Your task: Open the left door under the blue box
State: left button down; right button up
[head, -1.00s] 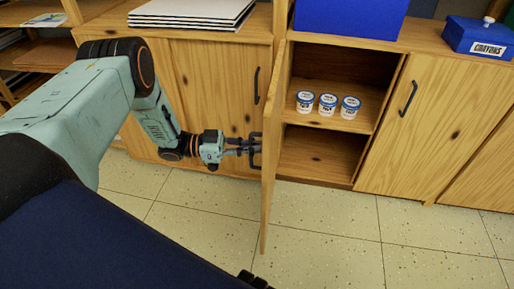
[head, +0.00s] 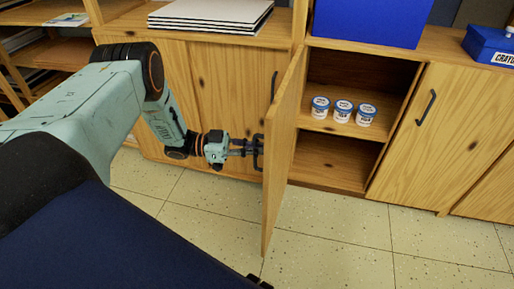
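The blue box (head: 370,22) sits on top of the wooden cabinet. Below it, the left door (head: 282,160) stands swung out towards me, with its inner face showing and the compartment behind it open. My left gripper (head: 256,148) is at the dark handle (head: 261,155) on the door's outer face, its fingers apparently shut on it; the contact is small and partly unclear. The right door (head: 432,135) is shut, with its own dark handle (head: 426,107). My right gripper is not in view.
Three small white tubs with blue lids (head: 343,111) stand on the middle shelf. A blue crayons box (head: 490,46) is on the top at right. A neighbouring closed cabinet door (head: 235,85) lies left of the open door. The tiled floor (head: 350,245) in front is clear.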

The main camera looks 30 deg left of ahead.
pick_arm(q)
jog(key=c, duration=1.7)
grip_release()
jog(key=shift+s, duration=0.2)
jog(key=shift+a, duration=0.25)
jog(key=v, duration=1.1)
jog(key=shift+s+a, duration=0.15)
jog(key=shift+a, duration=0.1)
